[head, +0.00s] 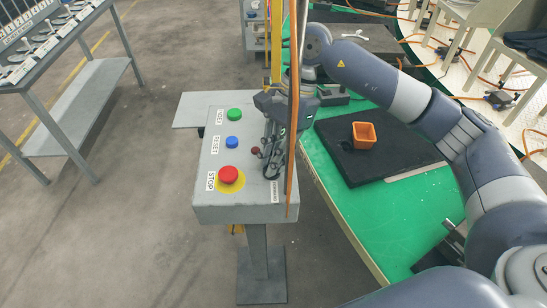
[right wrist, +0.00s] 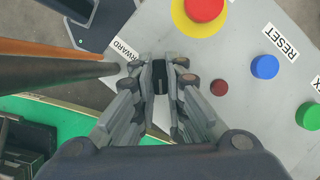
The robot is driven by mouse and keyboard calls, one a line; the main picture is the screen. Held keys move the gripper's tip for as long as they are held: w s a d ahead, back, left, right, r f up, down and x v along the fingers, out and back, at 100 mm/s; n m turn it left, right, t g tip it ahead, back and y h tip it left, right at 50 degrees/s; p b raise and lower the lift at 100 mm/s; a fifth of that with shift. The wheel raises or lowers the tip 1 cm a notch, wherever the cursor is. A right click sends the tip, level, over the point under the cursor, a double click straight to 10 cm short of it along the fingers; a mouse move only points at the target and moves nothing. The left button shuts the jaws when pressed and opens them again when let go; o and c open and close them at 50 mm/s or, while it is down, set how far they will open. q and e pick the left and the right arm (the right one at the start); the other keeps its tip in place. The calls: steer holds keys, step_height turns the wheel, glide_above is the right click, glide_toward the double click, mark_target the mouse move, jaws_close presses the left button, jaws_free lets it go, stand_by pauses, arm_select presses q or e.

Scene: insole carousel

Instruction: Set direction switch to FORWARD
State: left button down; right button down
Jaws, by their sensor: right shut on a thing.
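The grey control box (head: 235,190) stands on a post left of the green table. My right gripper (head: 271,165) points down at the right part of its top face. In the right wrist view, the fingers of my right gripper (right wrist: 160,80) are closed around the black direction switch (right wrist: 159,72). A partly covered label ending in "RWARD" (right wrist: 123,48) lies just beyond the fingertips. In the head view the switch is hidden by the gripper, and I cannot tell its setting. My left gripper is not in view.
The box also carries a red STOP button (head: 228,175), a blue RESET button (head: 232,142), a green button (head: 234,115) and a small dark red knob or lamp (right wrist: 219,88). An orange cable hangs beside my gripper. An orange bin (head: 364,135) sits on a black mat (head: 345,155).

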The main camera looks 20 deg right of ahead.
steer(key=m+b, duration=0.1)
steer(key=b, duration=0.1)
steer(key=m+t+b, duration=0.1)
steer(key=m, duration=0.1)
steer(key=shift+f+b, duration=0.25)
steer(key=shift+b, duration=0.15)
steer(key=shift+s+r+m+t+y+b, duration=0.1)
steer(key=shift+m+t+y+b, duration=0.3)
steer(key=shift+m+b, duration=0.65)
steer(key=shift+r+m+t+b, duration=0.1)
steer(key=shift+m+t+b, duration=0.35)
steer(key=shift+m, duration=0.4)
steer(key=shift+r, duration=0.1)
steer(key=c, duration=1.6)
jaws_free()
steer(key=shift+c, duration=0.2)
steer(key=shift+d, duration=0.1)
steer(key=v, duration=1.2)
